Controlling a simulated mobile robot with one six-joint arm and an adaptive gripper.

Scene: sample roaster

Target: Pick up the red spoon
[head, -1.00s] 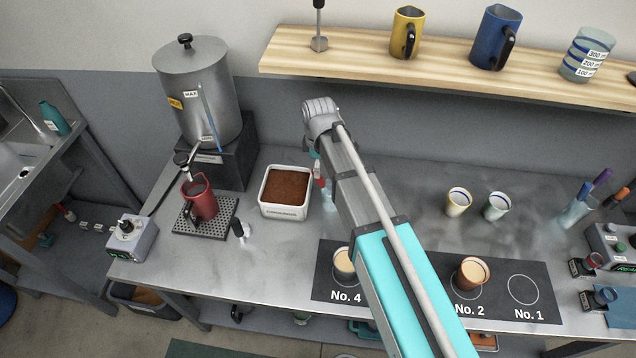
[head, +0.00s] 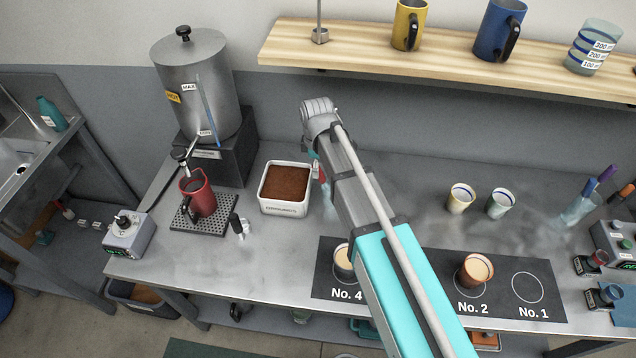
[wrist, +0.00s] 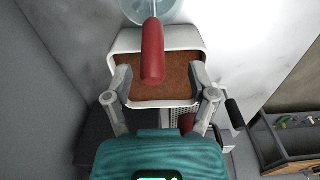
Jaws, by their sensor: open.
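The red spoon shows in the wrist view as a red handle (wrist: 152,52) pointing up toward the camera. It stands in a clear glass (wrist: 150,8), only partly in frame at the top edge. The spoon's lower end is hidden. My gripper (wrist: 161,78) is open, with one finger on either side of the handle's near end in the picture and a gap to each. I cannot tell how much height separates them. In the head view my arm hides most of the spoon and glass; a bit of red shows beside it (head: 316,170).
A white tub (head: 285,208) of brown grounds is left of my arm. A red mug (head: 202,196) sits on a drip grid below the urn (head: 203,95). Cups (head: 475,270) stand on and behind the numbered mat (head: 512,270). A wooden shelf (head: 370,55) hangs above.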

